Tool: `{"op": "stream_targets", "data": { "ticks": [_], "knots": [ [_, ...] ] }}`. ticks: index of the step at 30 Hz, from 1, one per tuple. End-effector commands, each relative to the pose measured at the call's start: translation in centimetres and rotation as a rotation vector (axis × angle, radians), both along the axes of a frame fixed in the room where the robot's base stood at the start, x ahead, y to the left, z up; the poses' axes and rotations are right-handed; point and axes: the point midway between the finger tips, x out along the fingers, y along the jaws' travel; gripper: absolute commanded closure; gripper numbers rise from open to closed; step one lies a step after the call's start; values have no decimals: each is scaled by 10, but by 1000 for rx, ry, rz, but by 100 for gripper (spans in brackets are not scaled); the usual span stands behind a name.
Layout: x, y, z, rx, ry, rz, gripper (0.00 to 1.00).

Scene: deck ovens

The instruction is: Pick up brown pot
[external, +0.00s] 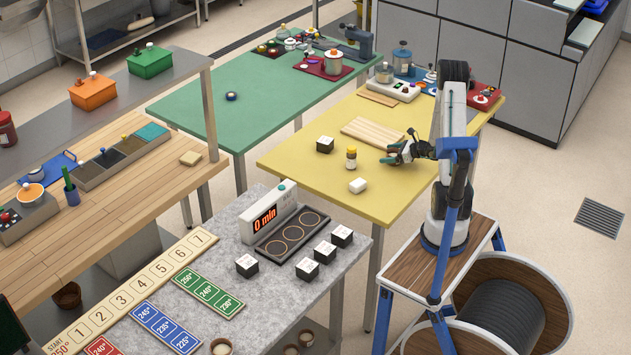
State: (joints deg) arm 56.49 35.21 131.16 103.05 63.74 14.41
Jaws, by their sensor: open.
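My gripper (388,153) is open and empty over the yellow table (300,160), near its right side. Several small brown round pots show at the bottom of the external view. One brown pot (68,296) is low at the left, below the level of the grey stone-topped table. Another brown pot (221,347) is at the bottom edge, with two more, one pot (306,339) and one pot (291,350), further right. All are far from my gripper. I cannot tell which one the task names.
A timer (268,212) and several cubes stand on the grey table. The yellow table's front left is clear.

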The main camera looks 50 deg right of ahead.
Motion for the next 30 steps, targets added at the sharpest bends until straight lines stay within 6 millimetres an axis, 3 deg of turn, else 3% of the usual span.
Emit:
{"op": "stream_targets", "data": {
  "ticks": [7,12,13,23,30],
  "knots": [
    [1,0,-1,0,0,-1,14],
    [1,0,-1,0,0,-1,62],
    [1,0,-1,0,0,-1,65],
    [1,0,3,-2,-2,0,65],
    [1,0,30,-6,-3,0,65]
  ]
}}
